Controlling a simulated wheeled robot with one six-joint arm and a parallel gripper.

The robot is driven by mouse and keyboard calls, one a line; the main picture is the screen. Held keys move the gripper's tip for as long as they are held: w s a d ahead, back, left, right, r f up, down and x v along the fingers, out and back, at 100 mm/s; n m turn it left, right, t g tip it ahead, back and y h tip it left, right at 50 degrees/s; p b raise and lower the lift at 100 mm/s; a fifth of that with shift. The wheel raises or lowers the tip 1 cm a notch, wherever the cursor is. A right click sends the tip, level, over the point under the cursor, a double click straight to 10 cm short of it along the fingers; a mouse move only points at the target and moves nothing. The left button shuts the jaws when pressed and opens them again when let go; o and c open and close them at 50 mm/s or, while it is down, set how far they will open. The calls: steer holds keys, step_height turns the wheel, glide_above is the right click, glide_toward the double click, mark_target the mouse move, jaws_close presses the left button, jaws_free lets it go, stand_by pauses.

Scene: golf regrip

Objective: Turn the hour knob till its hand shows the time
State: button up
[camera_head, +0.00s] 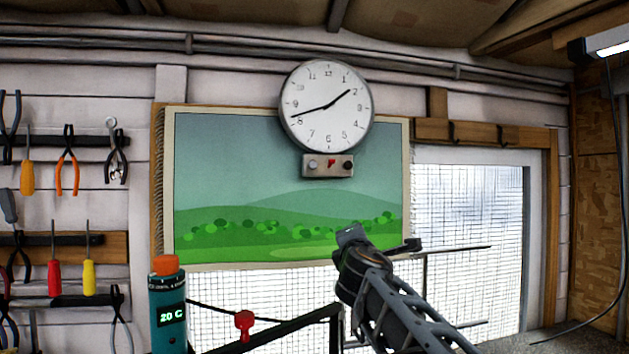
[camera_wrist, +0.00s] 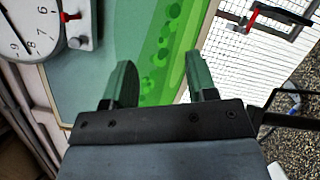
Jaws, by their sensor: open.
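A round white clock (camera_head: 327,106) hangs on the wall. Its short hand points between 1 and 2, close to 2; its long hand points near 8. A small control box (camera_head: 328,174) sits below it, with a silver knob (camera_head: 312,164) at left, a red part (camera_head: 331,163) in the middle and a dark knob (camera_head: 348,165) at right. Which knob is the hour knob, I cannot tell. My gripper (camera_head: 382,242) is open and empty, below and right of the box. In the wrist view, the silver knob (camera_wrist: 75,43) is at upper left, away from my fingers (camera_wrist: 158,72).
A landscape picture (camera_head: 230,180) hangs behind the box. Tools such as orange-handled pliers (camera_head: 68,175) hang at left. A teal can (camera_head: 168,310) and a red clamp-like part (camera_head: 244,325) stand low in front. The space between gripper and box looks clear.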

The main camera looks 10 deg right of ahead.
steer(key=w+a+r+n+t+y+b, duration=0.1)
steer(key=w+a+r+n+t+y, duration=0.15)
steer(key=r+n, duration=0.4)
steer(key=w+a+r+n+t+y, duration=0.2)
steer(key=a+r+n+y, duration=0.15)
steer(key=n, duration=0.55)
steer(key=n+p, duration=0.2)
steer(key=p, duration=0.8)
glide_toward(313, 165)
steer(key=shift+m, duration=0.25)
steer(key=x, duration=0.7)
steer(key=shift+r, duration=0.15)
steer(key=shift+p+x, duration=0.6)
steer(key=shift+x, duration=0.25)
steer(key=shift+f, duration=0.2)
steer(key=c, duration=0.9)
